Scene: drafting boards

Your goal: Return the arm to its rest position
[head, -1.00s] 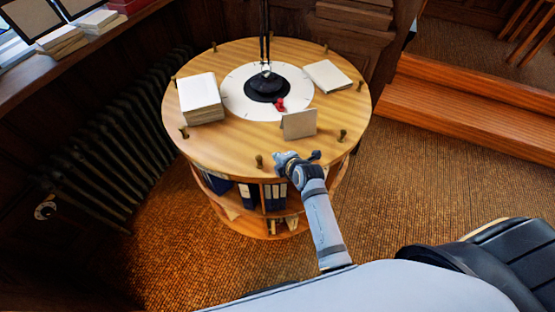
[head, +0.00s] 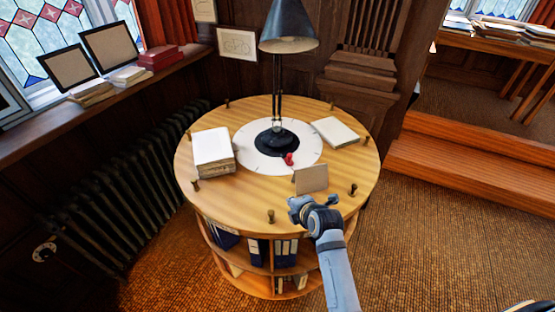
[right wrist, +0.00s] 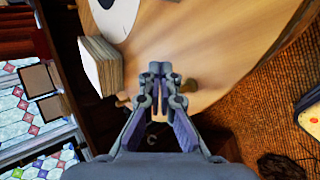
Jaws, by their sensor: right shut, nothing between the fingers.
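My right gripper (head: 303,208) is at the front edge of the round wooden table (head: 240,185) in the head view, in front of a small tan card (head: 311,179). In the right wrist view its fingers (right wrist: 160,78) are shut together with nothing between them, over the table's rim. My left gripper does not show in either view. I cannot tell from the head view whether the right gripper touches the table.
A stack of books (head: 213,152), a black desk lamp (head: 288,30) on a white disc, a small red object (head: 289,159) and a pale book (head: 335,132) are on the table. Small pegs (head: 270,216) line its rim. A radiator (head: 120,180) stands left; wooden steps (head: 470,170) rise right.

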